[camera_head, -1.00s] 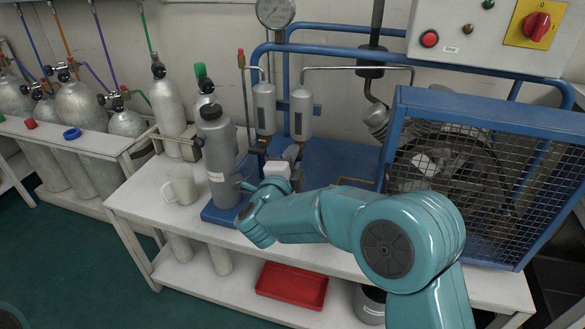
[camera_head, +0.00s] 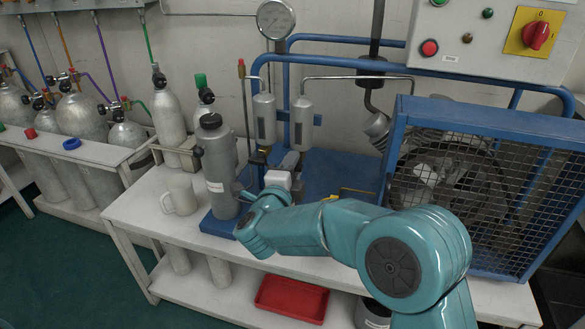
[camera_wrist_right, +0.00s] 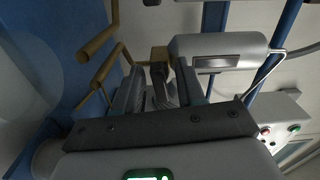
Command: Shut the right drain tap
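Two grey filter cylinders hang at the back of the bench, a left one (camera_head: 264,119) and a right one (camera_head: 303,124). In the wrist view a filter with a dark label (camera_wrist_right: 218,52) lies across the picture, with a brass-brown tap block (camera_wrist_right: 159,55) at its lower end. My right gripper (camera_head: 291,160) is low beneath the right filter. Its two dark fingers (camera_wrist_right: 158,92) are apart, either side of a dark part below the block. Whether they touch it I cannot tell. In the head view the tap is hidden or too small to make out. My left gripper is not in view.
A grey bottle (camera_head: 219,171) and a beige mug (camera_head: 180,195) stand left of my right gripper. The fan's blue mesh guard (camera_head: 470,120) is to its right. Brass pipes (camera_wrist_right: 98,45) show close to the fingers in the wrist view. A red tray (camera_head: 291,299) sits on the lower shelf.

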